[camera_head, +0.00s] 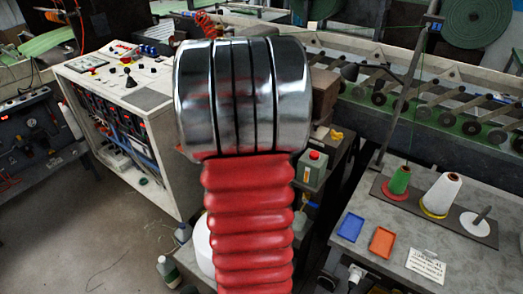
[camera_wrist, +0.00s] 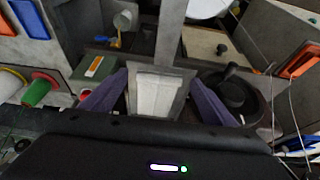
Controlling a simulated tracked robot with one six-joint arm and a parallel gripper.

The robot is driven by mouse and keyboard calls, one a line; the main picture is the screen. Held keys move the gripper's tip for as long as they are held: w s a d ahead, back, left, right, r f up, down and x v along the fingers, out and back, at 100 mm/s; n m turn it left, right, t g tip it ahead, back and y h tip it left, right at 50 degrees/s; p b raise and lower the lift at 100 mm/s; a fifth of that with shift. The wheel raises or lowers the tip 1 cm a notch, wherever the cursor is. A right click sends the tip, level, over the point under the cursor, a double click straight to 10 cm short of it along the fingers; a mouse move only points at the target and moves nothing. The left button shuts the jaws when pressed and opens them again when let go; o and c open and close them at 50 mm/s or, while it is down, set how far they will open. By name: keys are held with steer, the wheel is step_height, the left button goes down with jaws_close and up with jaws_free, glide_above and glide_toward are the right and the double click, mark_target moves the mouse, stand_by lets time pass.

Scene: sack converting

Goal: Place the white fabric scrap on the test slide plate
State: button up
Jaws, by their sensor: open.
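In the wrist view a pale white, roughly rectangular piece that looks like the white fabric scrap (camera_wrist: 154,98) lies between my fingers. It appears to rest on a grey plate (camera_wrist: 181,104) with a narrow rim showing around it; I cannot tell for sure that this is the test slide plate. My gripper (camera_wrist: 156,76) is open, one purple finger on each side of the white piece, with gaps visible. Its height above the piece is unclear. The head view shows neither my fingers nor the scrap; my chrome and red ribbed arm hides the middle.
A green box (camera_wrist: 92,69) stands left of the fingers and a dark round part with a black knob (camera_wrist: 234,95) right. In the head view a blue tray (camera_head: 351,227), an orange tray (camera_head: 382,242) and thread cones (camera_head: 441,193) stand on the right table. A control cabinet (camera_head: 150,150) is left.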

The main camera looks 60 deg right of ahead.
steer(key=v, duration=1)
steer(key=shift+a+r, duration=0.2)
steer(key=shift+r, duration=0.15)
steer(key=shift+w, duration=0.1)
steer(key=w+a+r+n+t, duration=0.15)
steer(key=w+a+n, duration=0.3)
steer(key=a, duration=0.65)
steer(key=w+a+r+n+t, duration=0.15)
steer(key=w+a+n, duration=0.3)
steer(key=a, duration=0.75)
steer(key=s+a+f+n+t+y, duration=0.1)
steer(key=a+n, duration=0.4)
steer(key=a, duration=0.6)
steer(key=s+a+f+n+t+y, duration=0.2)
steer(key=s+a+n+y, duration=0.1)
steer(key=a, duration=0.8)
steer(key=s+n, duration=0.1)
steer(key=n, duration=0.1)
steer(key=shift+s+a+f+n, duration=0.2)
steer(key=shift+n, duration=0.2)
